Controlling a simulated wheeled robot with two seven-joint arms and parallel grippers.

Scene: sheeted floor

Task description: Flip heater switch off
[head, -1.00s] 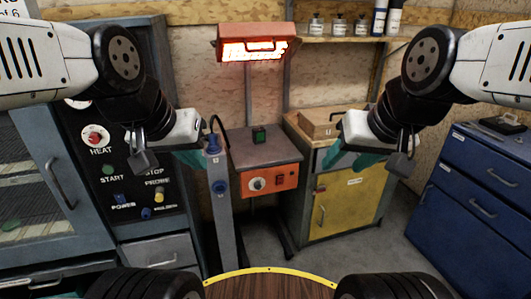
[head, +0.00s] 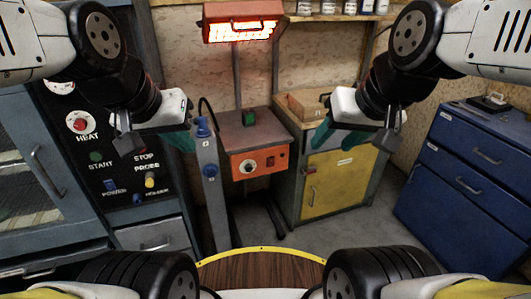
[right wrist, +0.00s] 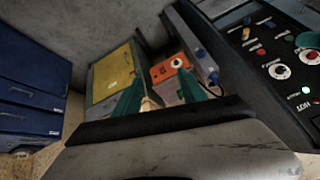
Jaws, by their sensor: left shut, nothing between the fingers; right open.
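The heater (head: 241,22) glows orange-red on a post at the back wall. Below it stands an orange control box (head: 243,177) with a white round knob (head: 247,166) and a small dark red switch (head: 270,161); the switch's position is too small to tell. The orange box also shows in the right wrist view (right wrist: 160,72), beyond the fingers. My left gripper (head: 184,140) is shut and empty, left of the box. My right gripper (head: 322,134) is open and empty, right of the box; its teal fingers show in the right wrist view (right wrist: 160,82).
A grey post with blue knobs (head: 210,190) stands just left of the orange box. A control panel cabinet (head: 120,165) is at the left. A yellow-door cabinet (head: 330,185) with an open box (head: 303,104) stands right, then blue drawers (head: 470,175). A round wooden top (head: 262,272) is in front.

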